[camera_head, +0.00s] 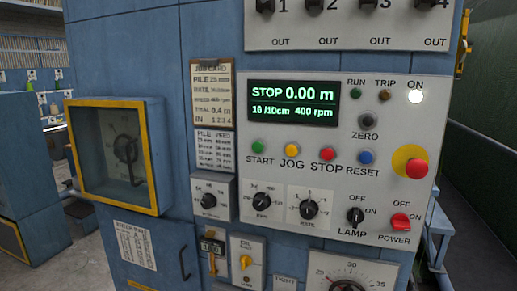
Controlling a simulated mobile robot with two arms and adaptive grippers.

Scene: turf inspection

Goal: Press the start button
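The green start button (258,146) sits at the left end of a row of buttons on a light grey control panel, with the word START under it. To its right are the yellow JOG button (291,149), the red STOP button (327,154) and the blue RESET button (366,157). The display (293,103) above reads STOP 0.00 m, 10/10cm, 400 rpm. The ON lamp (416,97) is lit white, while the RUN lamp (355,92) and TRIP lamp (385,96) look dark. Neither of my grippers shows in this view.
A red mushroom button on a yellow base (410,165) sticks out at the panel's right. Rotary knobs (262,201), a LAMP switch (355,216) and a red POWER switch (400,222) lie below. A yellow-framed window box (119,156) juts out at left.

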